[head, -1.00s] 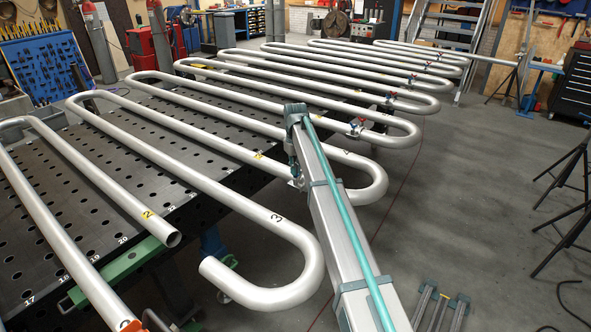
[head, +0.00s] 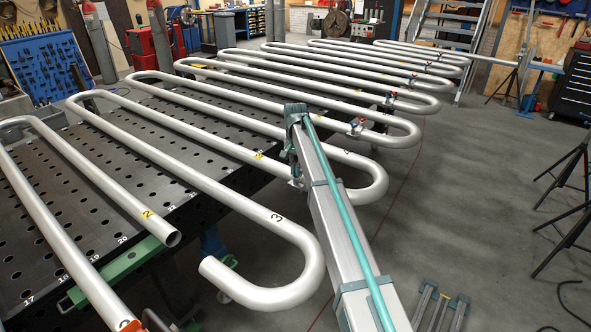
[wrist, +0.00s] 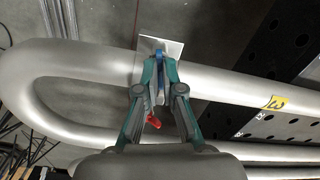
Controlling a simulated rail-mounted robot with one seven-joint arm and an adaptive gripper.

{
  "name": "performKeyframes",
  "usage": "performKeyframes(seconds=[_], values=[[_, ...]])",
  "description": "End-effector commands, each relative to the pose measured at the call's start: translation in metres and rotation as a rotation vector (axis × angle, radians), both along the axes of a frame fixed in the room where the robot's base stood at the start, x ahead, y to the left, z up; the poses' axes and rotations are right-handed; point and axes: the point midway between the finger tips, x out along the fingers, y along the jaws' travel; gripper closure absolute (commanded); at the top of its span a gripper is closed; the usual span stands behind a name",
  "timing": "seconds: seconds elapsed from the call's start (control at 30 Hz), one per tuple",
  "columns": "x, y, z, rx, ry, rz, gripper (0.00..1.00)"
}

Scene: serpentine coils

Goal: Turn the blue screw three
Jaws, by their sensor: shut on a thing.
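My gripper (wrist: 160,66) is shut on a blue screw (wrist: 160,58) in the wrist view. Most of the screw is hidden between the teal fingers. It sits by a pale square plate (wrist: 147,46) at a thick silver pipe (wrist: 215,80). A red part (wrist: 153,121) shows just below the fingers. A yellow label (wrist: 276,103) on the pipe seems to read 3. In the head view my gripper (head: 294,172) is at a coil bend, and the screw cannot be made out there.
More coil bends stretch away over the black perforated table (head: 130,178). Small red and blue clamps (head: 357,127) sit on the farther bends. A nearer pipe (head: 285,225) marked 3 curves beside my arm. Grey floor (head: 450,200) lies open at the right, with black stands (head: 570,180) at the edge.

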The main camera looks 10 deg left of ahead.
Motion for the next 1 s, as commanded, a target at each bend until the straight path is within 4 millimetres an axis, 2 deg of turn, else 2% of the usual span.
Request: performKeyframes(seconds=[1.0], values=[[0.0036, 0.0008, 0.0048, 0.005, -0.009, -0.965, 1.00]])
